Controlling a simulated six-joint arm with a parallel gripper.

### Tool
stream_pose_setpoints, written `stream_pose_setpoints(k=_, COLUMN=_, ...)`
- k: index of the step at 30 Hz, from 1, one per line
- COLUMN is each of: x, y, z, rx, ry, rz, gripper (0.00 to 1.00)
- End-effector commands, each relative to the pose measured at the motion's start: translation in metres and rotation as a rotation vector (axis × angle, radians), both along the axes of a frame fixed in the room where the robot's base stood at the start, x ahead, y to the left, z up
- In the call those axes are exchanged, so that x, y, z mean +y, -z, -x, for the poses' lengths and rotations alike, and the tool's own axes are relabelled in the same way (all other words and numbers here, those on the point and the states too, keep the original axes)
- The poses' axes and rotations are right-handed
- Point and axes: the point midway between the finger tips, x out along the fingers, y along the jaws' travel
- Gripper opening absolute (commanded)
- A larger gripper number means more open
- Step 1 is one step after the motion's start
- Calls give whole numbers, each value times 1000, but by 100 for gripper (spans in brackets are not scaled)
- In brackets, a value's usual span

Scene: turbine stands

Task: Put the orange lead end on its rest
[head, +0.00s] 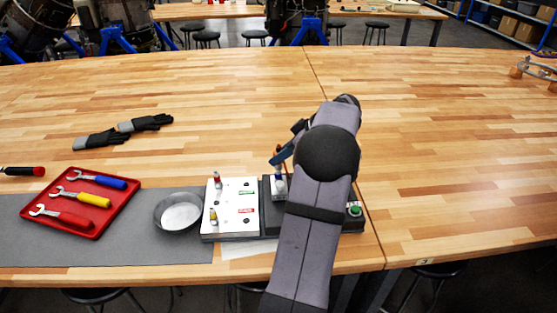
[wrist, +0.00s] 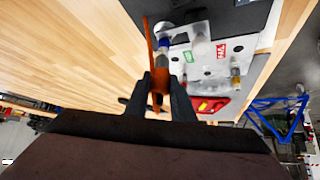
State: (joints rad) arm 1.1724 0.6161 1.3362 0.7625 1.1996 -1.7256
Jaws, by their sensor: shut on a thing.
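In the wrist view my gripper (wrist: 159,84) is shut on the orange lead end (wrist: 151,45), a thin orange strip standing up between the two dark fingers. In the head view my gripper (head: 282,156) is above the dark unit beside the white panel, mostly hidden behind my arm. Beyond the held piece, the wrist view shows a post with a blue band (wrist: 165,43); I cannot tell whether the orange piece touches it. I cannot make out which fitting is the orange lead's rest.
The white panel (head: 235,188) carries a red-topped post (head: 217,179) and a yellow-banded post (head: 213,217). A green button (head: 354,209) is on the dark unit's right. A grey bowl (head: 180,211), a red tool tray (head: 108,184) and gloves (head: 122,132) lie left.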

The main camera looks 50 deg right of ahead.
Motion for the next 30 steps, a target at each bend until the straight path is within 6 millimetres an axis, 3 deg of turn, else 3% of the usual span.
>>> stream_pose_setpoints(k=30, x=0, y=-24, z=0, rx=1, ry=0, rz=0, gripper=0)
